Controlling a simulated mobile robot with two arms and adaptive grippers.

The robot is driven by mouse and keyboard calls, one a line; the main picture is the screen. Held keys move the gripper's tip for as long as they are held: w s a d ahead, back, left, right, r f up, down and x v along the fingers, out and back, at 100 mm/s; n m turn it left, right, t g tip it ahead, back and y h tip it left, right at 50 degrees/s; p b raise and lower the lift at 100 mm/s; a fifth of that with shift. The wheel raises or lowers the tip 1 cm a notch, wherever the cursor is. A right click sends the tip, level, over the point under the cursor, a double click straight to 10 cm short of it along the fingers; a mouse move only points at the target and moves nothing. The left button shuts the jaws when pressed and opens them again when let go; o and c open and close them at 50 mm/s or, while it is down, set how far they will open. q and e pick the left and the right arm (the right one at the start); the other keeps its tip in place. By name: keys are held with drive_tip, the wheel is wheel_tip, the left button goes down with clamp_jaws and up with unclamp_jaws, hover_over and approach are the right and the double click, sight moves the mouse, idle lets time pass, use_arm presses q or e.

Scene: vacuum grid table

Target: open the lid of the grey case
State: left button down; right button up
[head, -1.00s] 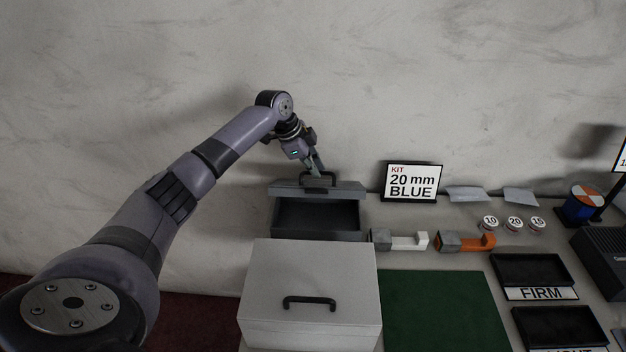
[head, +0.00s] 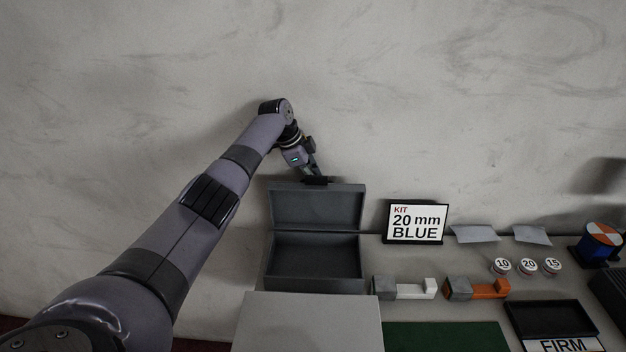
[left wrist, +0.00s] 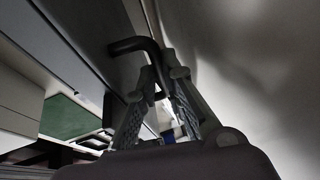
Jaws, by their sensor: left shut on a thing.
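The dark grey case (head: 313,285) stands at the back of the table by the wall, its box open at the top and looking empty. Its lid (head: 317,207) stands up about vertical at the rear edge, inner face toward me. My left gripper (head: 315,176) is at the lid's top edge, shut on the dark lid handle, which is mostly hidden in the head view. In the left wrist view the bent black handle (left wrist: 138,46) runs between the fingers of my left gripper (left wrist: 158,75). My right gripper is not in view.
A light grey box (head: 308,322) stands right in front of the case. A KIT 20 mm BLUE sign (head: 415,222) is to its right, with grey-white (head: 405,288) and grey-orange (head: 477,288) parts nearby. The wall is close behind the lid.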

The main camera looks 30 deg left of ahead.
use_arm(q)
drive_tip(key=shift+a+f, duration=0.15)
drive_tip(key=shift+f, duration=0.25)
drive_tip(key=c, duration=1.7)
unclamp_jaws()
drive_tip(key=shift+w+r, duration=0.1)
drive_tip(key=shift+w, duration=0.1)
drive_tip(key=shift+r, duration=0.15)
drive_tip(key=shift+r, duration=0.2)
drive_tip(key=v, duration=1.1)
drive_tip(key=shift+s+a+r, duration=0.1)
drive_tip(key=shift+s+r, duration=0.1)
drive_tip(key=shift+r, duration=0.05)
